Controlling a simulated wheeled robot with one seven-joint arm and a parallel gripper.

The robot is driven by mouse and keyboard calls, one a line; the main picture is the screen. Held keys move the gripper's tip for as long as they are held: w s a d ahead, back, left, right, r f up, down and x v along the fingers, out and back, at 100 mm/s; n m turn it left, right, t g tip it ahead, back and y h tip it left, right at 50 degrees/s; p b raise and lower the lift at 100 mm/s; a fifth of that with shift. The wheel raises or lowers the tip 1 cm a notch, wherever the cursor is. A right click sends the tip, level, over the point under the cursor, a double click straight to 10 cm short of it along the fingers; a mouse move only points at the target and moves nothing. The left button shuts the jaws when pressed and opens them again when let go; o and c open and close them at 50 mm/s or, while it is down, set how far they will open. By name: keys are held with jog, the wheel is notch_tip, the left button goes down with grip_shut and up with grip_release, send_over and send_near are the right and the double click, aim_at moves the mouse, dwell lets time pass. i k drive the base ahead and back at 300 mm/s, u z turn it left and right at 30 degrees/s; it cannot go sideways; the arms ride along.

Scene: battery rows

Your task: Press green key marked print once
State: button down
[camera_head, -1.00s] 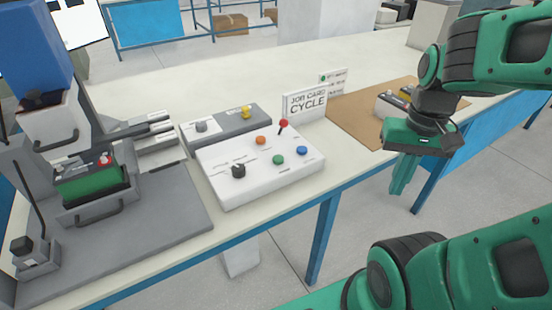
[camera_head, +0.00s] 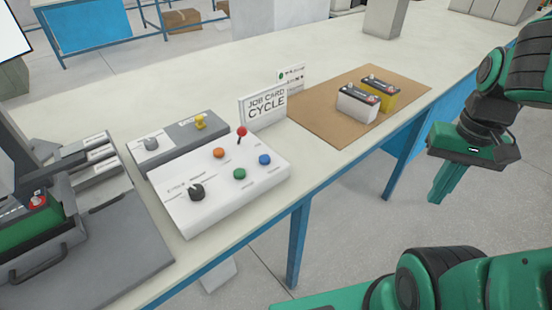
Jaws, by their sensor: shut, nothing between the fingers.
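The white control box (camera_head: 222,205) stands near the front edge of the table. The green key (camera_head: 239,174) is on its top near the front, between a black knob (camera_head: 197,192) and a blue key (camera_head: 264,160). The lettering beside the keys is too small to read.
A "JOB CARD CYCLE" sign (camera_head: 263,107) stands behind the box. A grey box (camera_head: 182,141) with a yellow knob is behind left. Two batteries, white (camera_head: 357,105) and yellow (camera_head: 379,94), stand on a brown mat (camera_head: 318,122) at right. A grey press fixture (camera_head: 110,250) is at left.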

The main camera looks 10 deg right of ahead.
aim_at(240, 174)
jog(key=z, duration=1.35)
jog(key=k, duration=1.9)
jog(key=u, duration=1.1)
jog(key=i, duration=1)
